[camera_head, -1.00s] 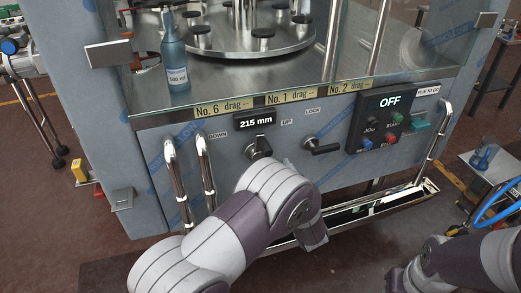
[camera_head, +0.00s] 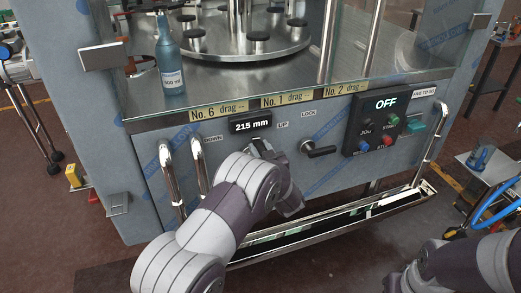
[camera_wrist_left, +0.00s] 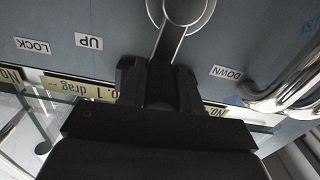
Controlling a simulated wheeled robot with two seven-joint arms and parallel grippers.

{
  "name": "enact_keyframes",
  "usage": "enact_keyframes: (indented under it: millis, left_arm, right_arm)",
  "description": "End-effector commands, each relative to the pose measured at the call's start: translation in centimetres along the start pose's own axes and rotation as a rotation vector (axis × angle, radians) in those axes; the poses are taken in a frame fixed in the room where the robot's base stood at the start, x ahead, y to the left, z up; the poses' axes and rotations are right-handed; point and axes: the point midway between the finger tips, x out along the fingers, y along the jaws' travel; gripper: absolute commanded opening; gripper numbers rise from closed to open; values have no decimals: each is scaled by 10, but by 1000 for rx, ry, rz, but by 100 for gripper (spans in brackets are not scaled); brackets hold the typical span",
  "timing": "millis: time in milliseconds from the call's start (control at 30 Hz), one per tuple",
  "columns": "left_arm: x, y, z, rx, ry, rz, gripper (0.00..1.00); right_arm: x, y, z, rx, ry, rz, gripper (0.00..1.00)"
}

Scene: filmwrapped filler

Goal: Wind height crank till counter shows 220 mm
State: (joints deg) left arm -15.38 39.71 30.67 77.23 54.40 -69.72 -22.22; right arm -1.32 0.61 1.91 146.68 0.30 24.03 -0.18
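The counter (camera_head: 250,124) on the machine's front panel reads 215 mm. The height crank (camera_head: 258,143) is just below it, between the DOWN and UP labels, and is mostly hidden by my left arm in the head view. In the left wrist view, the crank arm (camera_wrist_left: 167,45) runs from its round hub at the top edge down between the fingers of my left gripper (camera_wrist_left: 160,88). The fingers sit close on both sides of the dark crank handle and appear closed on it. My right arm shows at the lower right; its gripper is out of view.
A black lock lever (camera_head: 319,151) sits right of the crank under the LOCK label. The control box (camera_head: 387,121) reads OFF. Bent metal handles (camera_head: 170,175) stand close left of my left arm. A metal trough (camera_head: 335,222) runs below the panel. A bottle (camera_head: 169,65) stands behind glass.

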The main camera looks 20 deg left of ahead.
Motion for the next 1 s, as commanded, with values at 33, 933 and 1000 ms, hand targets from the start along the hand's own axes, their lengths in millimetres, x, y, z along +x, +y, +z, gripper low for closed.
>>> enact_keyframes:
  millis: [33, 933, 1000]
  left_arm:
    - [0, 0, 0, 0, 0, 0, 0]
    - [-1, 33, 14, 518, 2, -1, 0]
    - [-1, 37, 17, 583, 3, 0, 0]
  right_arm:
    - [0, 0, 0, 0, 0, 0, 43]
    - [-30, 0, -4, 0, 0, 0, 43]
    - [-31, 0, -4, 0, 0, 0, 43]
